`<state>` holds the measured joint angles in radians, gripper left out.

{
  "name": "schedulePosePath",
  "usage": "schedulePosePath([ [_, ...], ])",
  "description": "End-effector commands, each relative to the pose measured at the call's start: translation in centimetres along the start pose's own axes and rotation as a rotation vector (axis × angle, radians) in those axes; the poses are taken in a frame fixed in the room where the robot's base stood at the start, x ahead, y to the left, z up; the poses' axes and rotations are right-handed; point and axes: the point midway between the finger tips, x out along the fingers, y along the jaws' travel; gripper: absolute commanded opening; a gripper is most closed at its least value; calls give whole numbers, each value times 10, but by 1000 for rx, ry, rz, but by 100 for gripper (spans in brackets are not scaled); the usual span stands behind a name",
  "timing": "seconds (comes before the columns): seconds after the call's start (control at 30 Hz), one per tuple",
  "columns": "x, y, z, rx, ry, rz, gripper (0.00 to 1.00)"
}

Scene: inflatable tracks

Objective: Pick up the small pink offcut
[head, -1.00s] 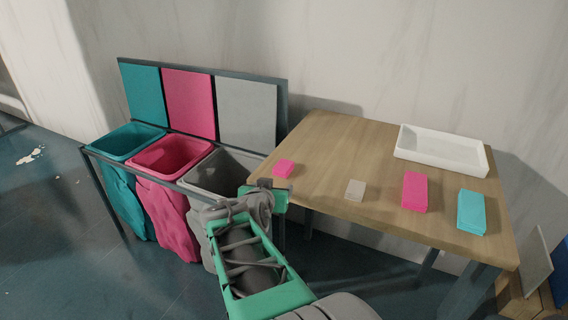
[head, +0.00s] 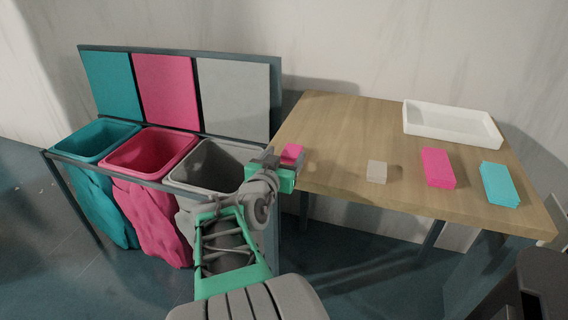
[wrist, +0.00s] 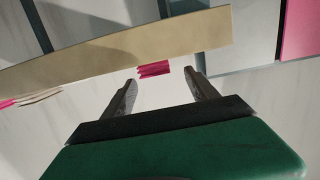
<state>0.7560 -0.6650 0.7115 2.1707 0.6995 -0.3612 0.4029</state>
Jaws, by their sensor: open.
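The small pink offcut (head: 292,153) lies near the left end of the wooden table (head: 335,125). My gripper (head: 280,174) is at that end of the table, just in front of the offcut and partly covering it in the head view. In the wrist view, which looks upside down, the offcut (wrist: 153,69) shows against the table's edge. My gripper's two fingers (wrist: 162,86) are apart and empty. The offcut appears between them but beyond their tips, closer to the left finger. No contact is visible.
A beige block (head: 377,172), a larger pink block (head: 438,167) and a teal block (head: 500,184) lie along the table's front. A white tray (head: 452,137) is at the back right. Teal (head: 97,140), pink (head: 150,152) and grey (head: 208,165) bins stand left of the table.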

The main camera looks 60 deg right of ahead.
Motion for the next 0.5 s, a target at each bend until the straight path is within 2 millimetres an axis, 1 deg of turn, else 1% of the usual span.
schedulePosePath([
  [0.03, 2, 1, 10, 1, 0, 2, 68],
  [0.17, 11, 3, 10, 1, -1, 8, 68],
  [0.37, 40, 8, 8, 2, -2, 12, 68],
  [0.5, 66, 11, 7, 2, -2, 11, 68],
])
